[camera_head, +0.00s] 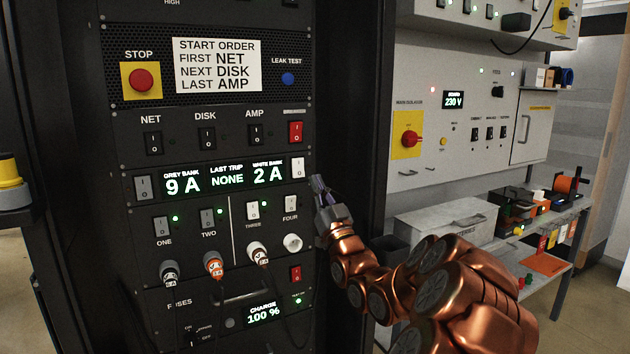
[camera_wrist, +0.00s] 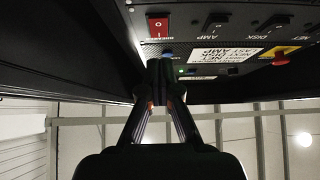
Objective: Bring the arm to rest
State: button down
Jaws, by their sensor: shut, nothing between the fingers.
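My copper-coloured arm (camera_head: 440,290) reaches in from the lower right of the head view. My gripper (camera_head: 320,186) is shut and empty, with its fingertips pointing up. It appears just right of the rack panel's white rocker switch (camera_head: 298,168); I cannot tell whether it touches the rack. In the wrist view the closed fingers (camera_wrist: 166,72) meet in front of the upturned panel, below a red switch (camera_wrist: 159,27).
The black rack panel (camera_head: 215,125) has a red STOP button (camera_head: 141,79), switches, displays and plugged cables. Right of it are a grey wall cabinet (camera_head: 455,145) with a red isolator knob (camera_head: 411,138), and a bench (camera_head: 520,255) with small items. Floor shows at lower right.

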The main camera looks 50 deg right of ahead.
dwell(0.7)
jog(key=w+a+f+n+g+y+p, duration=0.1)
jog(key=w+a+f+g+y, duration=0.1)
jog(key=w+a+f+g, duration=0.25)
jog(key=w+a+f+n+g+y+p, duration=0.1)
jog(key=w+a+f+g+y, duration=0.15)
jog(key=w+a+f, duration=0.4)
jog(key=s+a+f+g+y+p, duration=0.1)
jog(key=s+a+f+g, duration=0.2)
jog(key=a, duration=0.3)
jog(key=s+a+f+g+y, duration=0.1)
jog(key=s+a+f+g, duration=0.2)
jog(key=a, duration=0.3)
jog(key=s+a+f+g+p, duration=0.1)
jog(key=s+a+g, duration=0.3)
jog(key=s, duration=0.8)
jog(key=s+a+f+n+g+y, duration=0.1)
jog(key=s+a+g, duration=0.4)
jog(key=s, duration=0.7)
jog(key=s+a+f+g+y+p, duration=0.1)
jog(key=s+a+f+g, duration=0.2)
jog(key=s+a, duration=0.5)
jog(key=s+g, duration=0.1)
jog(key=s, duration=0.3)
jog(key=shift+a+n+p, duration=0.3)
jog(key=shift+n+p, duration=0.05)
jog(key=shift+n, duration=0.05)
jog(key=shift+s+d, duration=0.1)
